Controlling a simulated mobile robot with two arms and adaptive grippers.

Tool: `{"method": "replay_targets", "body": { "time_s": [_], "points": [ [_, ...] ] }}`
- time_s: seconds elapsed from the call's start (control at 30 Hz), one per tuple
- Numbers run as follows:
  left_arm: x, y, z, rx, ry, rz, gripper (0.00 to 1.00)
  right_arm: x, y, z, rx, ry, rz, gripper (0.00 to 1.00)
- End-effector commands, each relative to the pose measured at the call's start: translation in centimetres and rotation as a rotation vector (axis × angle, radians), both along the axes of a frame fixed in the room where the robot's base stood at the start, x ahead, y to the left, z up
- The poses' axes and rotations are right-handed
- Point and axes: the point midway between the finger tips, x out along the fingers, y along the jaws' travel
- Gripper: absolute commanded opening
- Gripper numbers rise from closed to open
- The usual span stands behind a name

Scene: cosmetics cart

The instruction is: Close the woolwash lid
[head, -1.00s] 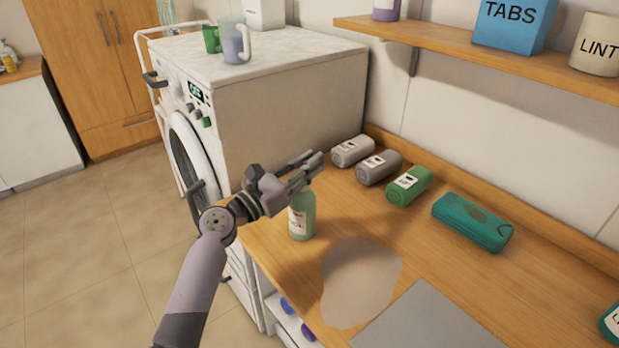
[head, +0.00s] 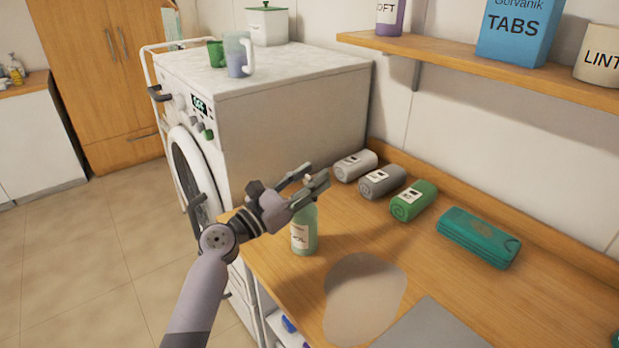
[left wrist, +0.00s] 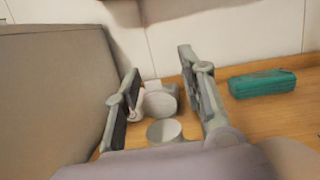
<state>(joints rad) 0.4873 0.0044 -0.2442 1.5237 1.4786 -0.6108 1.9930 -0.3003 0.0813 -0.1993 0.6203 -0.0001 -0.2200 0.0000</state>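A pale green bottle with a white label (head: 304,230), which I take for the woolwash, stands upright at the counter's near left edge. Its top is hidden behind my left gripper (head: 316,175), so I cannot tell how its lid stands. The gripper is just above the bottle top, and I cannot tell whether they touch. In the left wrist view the left gripper (left wrist: 163,102) has its two fingers well apart. A small whitish piece (left wrist: 137,104) shows by the left finger; I cannot tell what it is. My right gripper is not in view.
Rolled towels in light grey (head: 355,166), dark grey (head: 383,181) and green (head: 412,201) lie behind the bottle. A teal pack (head: 478,236) lies right of them. The white washing machine (head: 290,120) stands left of the counter. A beige patch (head: 364,298) is in front.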

Motion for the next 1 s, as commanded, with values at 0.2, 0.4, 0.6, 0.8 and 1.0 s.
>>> {"method": "replay_targets", "body": {
  "time_s": [0.2,0.4,0.6,0.8,1.0],
  "points": [
    [0.0,0.0,0.1,-0.002,-0.001,0.000,0.47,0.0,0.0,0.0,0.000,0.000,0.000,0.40],
    [-0.1,0.1,0.1,-0.002,-0.002,0.000,0.47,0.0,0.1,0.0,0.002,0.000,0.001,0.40],
    [-1.4,1.8,-0.5,0.000,-0.001,0.001,0.47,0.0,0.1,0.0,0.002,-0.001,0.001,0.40],
    [-4.2,5.1,-1.5,0.000,-0.001,0.001,0.47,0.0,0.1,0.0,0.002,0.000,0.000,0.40],
    [-6.4,7.7,-2.3,-0.001,0.001,0.000,0.47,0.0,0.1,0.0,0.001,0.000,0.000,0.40]
  ]
}}
